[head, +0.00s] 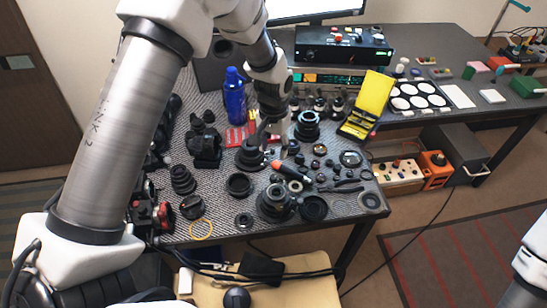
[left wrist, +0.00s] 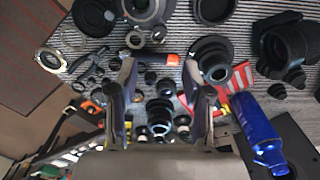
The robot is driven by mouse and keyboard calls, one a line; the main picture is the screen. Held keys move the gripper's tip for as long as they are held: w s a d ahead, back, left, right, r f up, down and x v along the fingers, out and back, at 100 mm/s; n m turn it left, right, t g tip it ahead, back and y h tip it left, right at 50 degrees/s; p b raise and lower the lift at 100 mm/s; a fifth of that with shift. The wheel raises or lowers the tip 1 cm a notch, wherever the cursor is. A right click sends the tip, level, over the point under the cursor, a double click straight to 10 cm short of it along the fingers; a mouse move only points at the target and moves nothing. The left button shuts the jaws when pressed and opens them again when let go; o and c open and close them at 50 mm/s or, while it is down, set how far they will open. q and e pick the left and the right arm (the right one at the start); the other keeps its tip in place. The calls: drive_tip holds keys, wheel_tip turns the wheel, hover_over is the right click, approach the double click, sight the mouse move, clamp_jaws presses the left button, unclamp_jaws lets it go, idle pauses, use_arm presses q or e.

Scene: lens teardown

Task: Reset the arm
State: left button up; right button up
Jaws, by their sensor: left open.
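My left arm reaches in from the left over the ribbed mat (head: 225,222). My left gripper (head: 274,138) is open above the lens parts. In the left wrist view, its two fingers (left wrist: 158,70) stand apart with nothing held between them. An orange-handled tool (head: 291,172) lies on the mat below it and also shows beyond the fingertips in the left wrist view (left wrist: 166,59). A dark lens part (head: 250,155) stands close to the gripper. My right arm shows only as a piece at the lower right edge; its gripper is out of view.
A blue bottle (head: 234,98) stands left of the gripper. A yellow case (head: 367,104) stands open to the right. Several lens barrels and rings crowd the mat. A control box (head: 343,45) sits at the back. A white palette tray (head: 416,97) lies farther right.

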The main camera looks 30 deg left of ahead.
use_arm(q)
drive_tip(key=shift+r, duration=0.1)
idle(0.3)
drive_tip(key=s+f+g, duration=0.1)
drive_tip(key=s+f, duration=0.3)
drive_tip(key=s+f+g, duration=0.1)
drive_tip(key=s+f, duration=0.3)
drive_tip(key=s, duration=0.1)
drive_tip(key=s+f+g, duration=0.2)
drive_tip(key=s+f, duration=0.3)
drive_tip(key=shift+d+f, duration=0.1)
drive_tip(key=shift+d, duration=0.25)
drive_tip(key=s+f+t, duration=0.2)
drive_tip(key=s, duration=0.5)
drive_tip(key=s+f+t, duration=0.1)
drive_tip(key=s+f, duration=0.2)
drive_tip(key=s, duration=0.5)
drive_tip(key=shift+d+f+t, duration=0.3)
drive_tip(key=shift+d+t, duration=0.1)
drive_tip(key=shift+d, duration=0.05)
drive_tip(key=shift+s, duration=0.15)
